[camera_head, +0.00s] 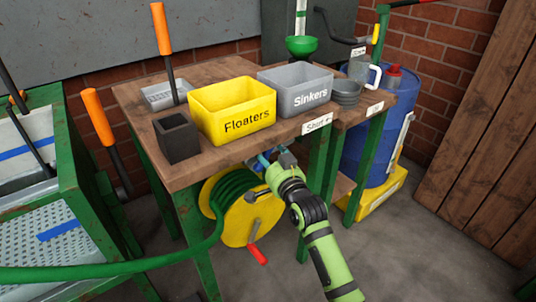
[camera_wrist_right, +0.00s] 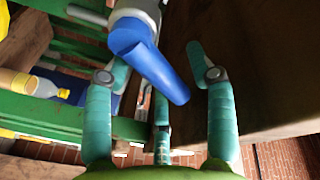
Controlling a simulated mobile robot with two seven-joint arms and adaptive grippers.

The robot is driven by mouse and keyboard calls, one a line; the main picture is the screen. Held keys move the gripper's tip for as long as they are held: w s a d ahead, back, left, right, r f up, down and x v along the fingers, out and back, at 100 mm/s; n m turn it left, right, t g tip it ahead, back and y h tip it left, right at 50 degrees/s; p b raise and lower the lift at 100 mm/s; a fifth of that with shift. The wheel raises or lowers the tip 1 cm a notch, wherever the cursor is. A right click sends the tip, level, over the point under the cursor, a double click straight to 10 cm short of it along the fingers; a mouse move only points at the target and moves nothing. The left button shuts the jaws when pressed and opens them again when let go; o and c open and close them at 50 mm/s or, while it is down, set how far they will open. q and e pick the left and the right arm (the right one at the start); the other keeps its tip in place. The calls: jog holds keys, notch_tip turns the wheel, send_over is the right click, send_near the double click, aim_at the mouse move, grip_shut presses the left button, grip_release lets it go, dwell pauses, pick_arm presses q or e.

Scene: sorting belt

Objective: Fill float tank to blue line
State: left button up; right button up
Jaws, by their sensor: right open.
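The float tank (camera_head: 92,195) is a green-framed tank at the left in the head view. A blue line (camera_head: 25,148) runs on its pale inner wall, and another blue strip (camera_head: 57,230) shows lower down. Its perforated bottom is visible, and I see no clear water. A green hose (camera_head: 120,270) runs from the tank side to a yellow reel (camera_head: 238,222) under the bench. My right gripper (camera_head: 272,160) is at the bench's front edge, above the reel. In the wrist view its fingers (camera_wrist_right: 160,85) are open around a blue handle (camera_wrist_right: 150,60) on a grey fitting; contact is unclear.
The wooden bench (camera_head: 225,156) carries a yellow Floaters bin (camera_head: 215,100), a grey Sinkers bin (camera_head: 285,80) and a dark box (camera_head: 178,140). Orange-handled tools (camera_head: 98,118) stand near the tank.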

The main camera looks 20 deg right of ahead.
grip_shut()
pick_arm(q)
jog(key=shift+r, duration=0.1)
pick_arm(e)
jog(key=shift+s+a+r+n+p, duration=0.1)
jog(key=shift+a+r+n+p, duration=0.2)
jog(key=shift+n+p, duration=0.4)
jog(key=n, duration=0.2)
jog(key=n+p, duration=0.1)
jog(key=shift+s+a+r+t+y, duration=0.15)
jog(key=shift+a+r+t+y, duration=0.15)
jog(key=shift+a+t, duration=0.1)
pick_arm(q)
jog(key=shift+a+f+t+p, duration=0.15)
jog(key=shift+f+t+p, duration=0.1)
jog(key=shift+f, duration=0.6)
jog(key=shift+a+f+t+p, duration=0.1)
jog(key=shift+f+t, duration=0.15)
jog(key=shift+f, duration=0.6)
pick_arm(e)
jog(key=shift+s+a+r+n+t+y, duration=0.15)
jog(key=shift+a+n, duration=0.1)
jog(key=shift+n, duration=0.55)
jog(key=shift+s+a+f+n+t+y, duration=0.15)
jog(key=shift+a+n, duration=0.1)
jog(key=shift+n, duration=0.55)
jog(key=shift+w+r, duration=0.1)
grip_release()
